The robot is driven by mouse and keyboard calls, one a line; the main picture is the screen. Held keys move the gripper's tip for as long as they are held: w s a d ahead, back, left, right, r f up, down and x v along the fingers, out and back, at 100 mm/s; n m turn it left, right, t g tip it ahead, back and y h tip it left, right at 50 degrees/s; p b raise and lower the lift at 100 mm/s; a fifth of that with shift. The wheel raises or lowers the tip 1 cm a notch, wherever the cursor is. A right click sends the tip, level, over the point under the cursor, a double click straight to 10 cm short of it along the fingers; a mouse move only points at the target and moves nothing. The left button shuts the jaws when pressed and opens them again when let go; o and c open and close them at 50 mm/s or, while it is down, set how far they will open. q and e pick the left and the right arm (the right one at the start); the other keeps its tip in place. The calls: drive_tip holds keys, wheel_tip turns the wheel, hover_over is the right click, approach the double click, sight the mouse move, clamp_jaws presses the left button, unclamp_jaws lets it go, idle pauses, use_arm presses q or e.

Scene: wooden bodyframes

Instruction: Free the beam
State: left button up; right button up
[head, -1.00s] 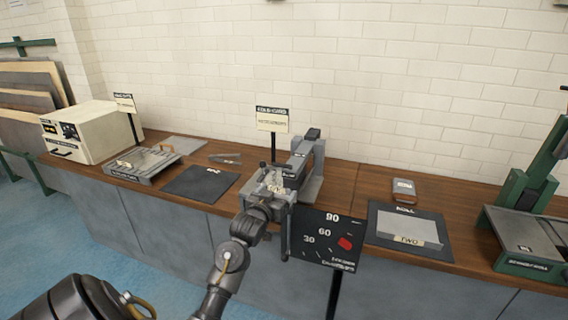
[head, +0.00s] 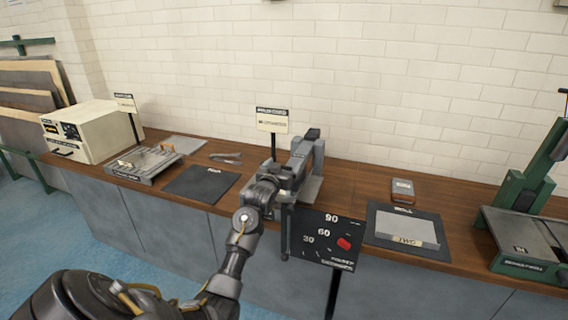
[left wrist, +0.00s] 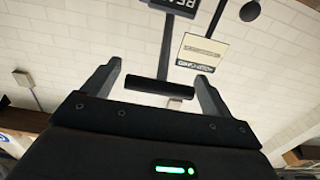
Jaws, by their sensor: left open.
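The grey bending machine (head: 306,165) stands at the bench's front edge, beside a black angle plate (head: 322,238) marked 30, 60 and 90 with a red mark. My left gripper (head: 272,182) is at the machine's left part and hides some of it. In the left wrist view the gripper (left wrist: 160,76) is open, and a short black bar (left wrist: 160,87) lies crosswise between its fingers. I cannot tell whether the fingers touch the bar. Which part is the beam is not clear. My right gripper is not in view.
A sign (head: 272,121) stands behind the machine. Left are a dark mat (head: 202,183), a flat grey tool (head: 148,165) and a cream box (head: 92,131). Right are a mat with a grey sheet (head: 408,228), a small red-grey device (head: 402,188) and a green machine (head: 525,200).

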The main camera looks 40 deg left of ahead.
use_arm(q)
drive_tip(key=shift+w+a, duration=0.15)
drive_tip(key=shift+w, duration=0.3)
